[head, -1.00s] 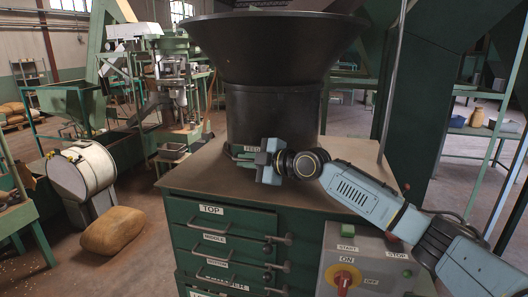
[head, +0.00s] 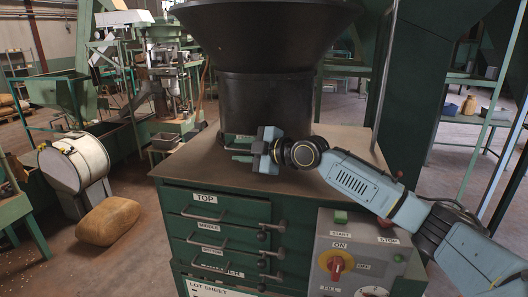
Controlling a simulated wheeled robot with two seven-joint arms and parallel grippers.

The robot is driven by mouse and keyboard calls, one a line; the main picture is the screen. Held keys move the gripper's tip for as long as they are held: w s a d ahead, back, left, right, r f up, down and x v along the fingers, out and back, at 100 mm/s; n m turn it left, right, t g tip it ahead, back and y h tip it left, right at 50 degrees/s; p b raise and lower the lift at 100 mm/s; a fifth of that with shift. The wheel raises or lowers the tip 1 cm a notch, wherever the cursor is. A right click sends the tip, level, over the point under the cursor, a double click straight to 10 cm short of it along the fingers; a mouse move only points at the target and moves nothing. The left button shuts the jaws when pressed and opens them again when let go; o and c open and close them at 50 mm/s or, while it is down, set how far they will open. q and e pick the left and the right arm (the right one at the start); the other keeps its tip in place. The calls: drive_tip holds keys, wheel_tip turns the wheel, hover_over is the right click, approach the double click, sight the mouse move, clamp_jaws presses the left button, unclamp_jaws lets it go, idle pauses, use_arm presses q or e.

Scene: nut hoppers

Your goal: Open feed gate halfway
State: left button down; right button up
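The feed gate (head: 232,138) is a green assembly at the foot of the black hopper (head: 262,105), on top of the cabinet, with a FEED label beside my gripper. My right gripper (head: 243,150) reaches in from the right and points left at the gate's front. Its fingers overlap the gate's small green parts, so I cannot tell whether they are shut on a handle or apart. The gripper's body hides part of the gate, and how far the gate is open does not show. My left gripper is out of view.
The cabinet top (head: 205,165) is clear left of my gripper. Drawers with handles (head: 205,212) fill the cabinet front. A control panel (head: 362,250) with a red and yellow switch sits below my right forearm. A tan sack (head: 108,221) lies on the floor at left.

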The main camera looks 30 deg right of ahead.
drive_tip(key=b+v, duration=0.2)
drive_tip(key=v, duration=0.8)
drive_tip(key=shift+s+d+f, duration=0.1)
drive_tip(key=shift+s+d, duration=0.1)
drive_tip(key=shift+s, duration=0.1)
drive_tip(key=shift+s+d+r+b, duration=0.2)
drive_tip(key=shift+s+r+b, duration=0.1)
drive_tip(key=shift+s, duration=0.35)
